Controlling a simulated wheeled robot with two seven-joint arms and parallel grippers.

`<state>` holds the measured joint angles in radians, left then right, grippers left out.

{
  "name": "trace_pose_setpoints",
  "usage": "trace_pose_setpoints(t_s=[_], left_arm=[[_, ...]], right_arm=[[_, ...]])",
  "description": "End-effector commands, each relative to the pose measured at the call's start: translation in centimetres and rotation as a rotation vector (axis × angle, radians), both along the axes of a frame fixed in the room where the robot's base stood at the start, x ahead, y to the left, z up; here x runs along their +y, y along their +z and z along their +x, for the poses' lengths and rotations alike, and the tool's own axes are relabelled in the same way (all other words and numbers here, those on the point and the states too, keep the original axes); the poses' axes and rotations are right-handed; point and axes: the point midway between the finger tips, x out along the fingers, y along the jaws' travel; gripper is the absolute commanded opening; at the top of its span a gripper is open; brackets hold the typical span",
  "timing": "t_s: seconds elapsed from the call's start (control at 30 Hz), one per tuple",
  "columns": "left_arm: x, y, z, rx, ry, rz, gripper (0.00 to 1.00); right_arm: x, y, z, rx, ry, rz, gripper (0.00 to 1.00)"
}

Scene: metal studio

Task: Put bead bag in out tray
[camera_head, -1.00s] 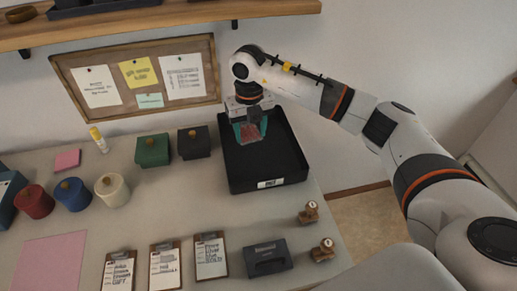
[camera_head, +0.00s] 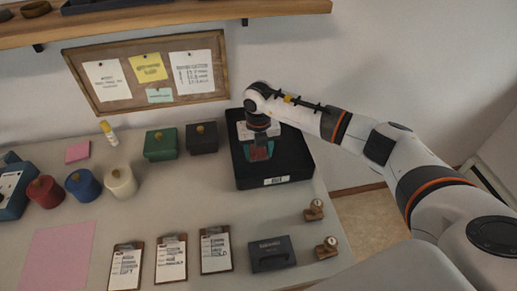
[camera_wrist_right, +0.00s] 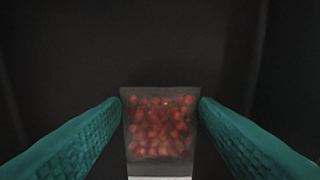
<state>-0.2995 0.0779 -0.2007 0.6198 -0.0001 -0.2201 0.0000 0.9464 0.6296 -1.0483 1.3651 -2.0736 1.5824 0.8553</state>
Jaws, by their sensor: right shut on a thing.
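The bead bag (camera_wrist_right: 158,130) is a clear pouch of red beads. It shows between the two teal fingers of my right gripper (camera_wrist_right: 160,112) in the right wrist view, with a finger against each side. In the head view the right gripper (camera_head: 259,152) is over the black out tray (camera_head: 291,166), inside its outline, and the bag (camera_head: 258,154) hangs below it. The dark tray floor fills the wrist view behind the bag. I cannot tell whether the bag touches the floor. My left gripper is not in view.
Green (camera_head: 161,147) and dark (camera_head: 202,139) boxes stand left of the tray. Red, blue and white pots (camera_head: 121,182) are farther left. Clipboards (camera_head: 216,252), a dark block (camera_head: 272,254) and two stamps (camera_head: 326,248) lie in front. A corkboard (camera_head: 150,72) hangs behind.

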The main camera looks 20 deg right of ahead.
Motion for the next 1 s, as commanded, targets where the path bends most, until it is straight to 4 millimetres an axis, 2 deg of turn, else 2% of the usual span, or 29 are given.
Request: trace_pose_setpoints(t_s=[0.23,0.27,0.37,0.4,0.63,0.77,0.87,1.0], left_arm=[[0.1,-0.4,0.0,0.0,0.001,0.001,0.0],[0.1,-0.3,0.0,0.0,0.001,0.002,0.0],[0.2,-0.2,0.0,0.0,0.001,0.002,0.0],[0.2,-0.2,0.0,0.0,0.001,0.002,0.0],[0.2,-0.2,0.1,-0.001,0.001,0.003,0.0],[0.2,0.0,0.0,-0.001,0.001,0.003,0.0],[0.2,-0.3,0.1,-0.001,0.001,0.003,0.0],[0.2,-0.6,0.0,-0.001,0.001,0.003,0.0]], right_arm=[[0.0,-0.4,0.0,0.0,0.001,0.0,0.34],[0.0,-0.3,0.0,0.0,0.001,0.001,0.59],[0.0,-0.3,0.0,0.0,0.001,0.0,0.75],[0.0,-0.3,0.0,0.0,0.001,0.0,0.77],[0.0,-0.2,0.0,0.0,0.001,0.001,0.77],[0.0,0.5,0.0,-0.002,0.001,0.001,0.77],[0.0,1.8,0.1,-0.003,0.002,0.002,0.77],[0.0,4.9,0.1,-0.005,0.002,0.001,0.77]])
